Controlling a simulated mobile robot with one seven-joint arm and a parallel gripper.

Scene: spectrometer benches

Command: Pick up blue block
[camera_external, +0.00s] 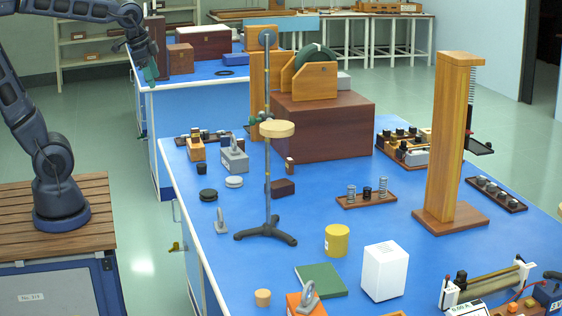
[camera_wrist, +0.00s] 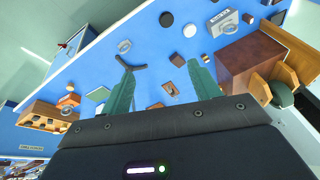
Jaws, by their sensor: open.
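My gripper (camera_external: 150,70) is raised at the upper left, by the near edge of the far bench. In the wrist view its two green fingers (camera_wrist: 161,78) are spread apart with nothing between them, well above the bench.
The near blue bench (camera_external: 225,262) carries a tall stand (camera_external: 267,185), a wooden column (camera_external: 452,145), a brown box (camera_external: 322,125), a yellow cylinder (camera_external: 337,240), a white box (camera_external: 385,271) and a green book (camera_external: 320,280). Wooden boxes (camera_external: 203,42) stand on the far bench.

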